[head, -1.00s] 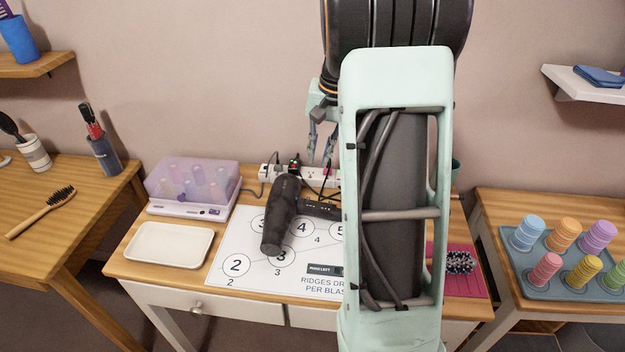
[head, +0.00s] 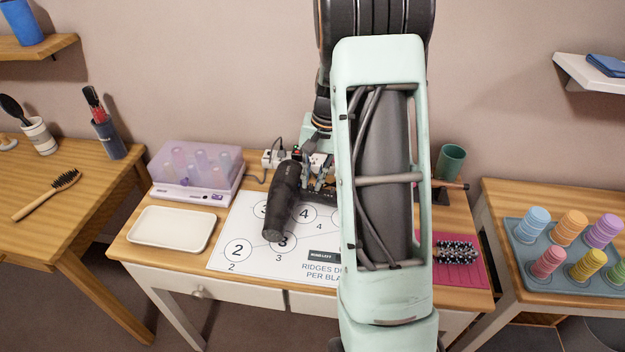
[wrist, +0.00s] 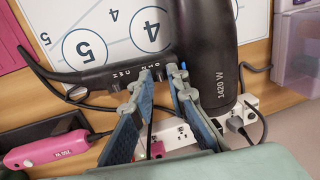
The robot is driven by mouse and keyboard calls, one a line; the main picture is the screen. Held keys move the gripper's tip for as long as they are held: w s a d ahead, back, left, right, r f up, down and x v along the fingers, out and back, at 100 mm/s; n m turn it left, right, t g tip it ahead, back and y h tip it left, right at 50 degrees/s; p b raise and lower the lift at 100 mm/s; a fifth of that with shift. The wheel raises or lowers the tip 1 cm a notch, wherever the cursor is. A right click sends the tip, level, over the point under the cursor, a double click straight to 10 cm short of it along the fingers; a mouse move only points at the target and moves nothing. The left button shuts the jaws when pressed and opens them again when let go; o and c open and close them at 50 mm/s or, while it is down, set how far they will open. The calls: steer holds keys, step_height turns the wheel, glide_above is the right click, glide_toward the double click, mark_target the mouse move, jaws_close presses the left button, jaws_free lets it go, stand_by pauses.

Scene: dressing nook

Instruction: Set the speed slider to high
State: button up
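A black hair dryer (head: 283,205) lies on the white mat on the middle table. In the wrist view its barrel (wrist: 209,45) is marked 1420 W, and its handle (wrist: 100,77) runs left with small white marks too small to read surely. My gripper (head: 317,184) is low over the handle. In the wrist view my gripper's fingertips (wrist: 165,73) are at the handle's near side, by the barrel, with a narrow gap between them. I cannot tell whether they touch. The slider knob cannot be made out clearly; the fingertips cover part of the handle there.
A white power strip (wrist: 180,137) with plugs and cords lies behind the dryer. A pink styling tool (wrist: 46,152) is beside the handle. A purple roller box (head: 193,172) and an empty white tray (head: 171,229) stand left. A round brush (head: 457,252) lies right on a pink mat.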

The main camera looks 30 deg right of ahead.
steer(key=shift+f, duration=0.1)
steer(key=shift+c, duration=0.5)
jaws_close()
steer(key=shift+s+d+f, duration=0.2)
steer(key=shift+s+d, duration=0.4)
steer(key=shift+d, duration=0.35)
steer(key=shift+o, duration=0.5)
jaws_free()
steer(key=shift+a, duration=0.1)
steer(key=shift+r, duration=0.1)
step_height(320, 180, up, 12)
steer(key=s+d, duration=0.1)
steer(key=shift+d, duration=0.3)
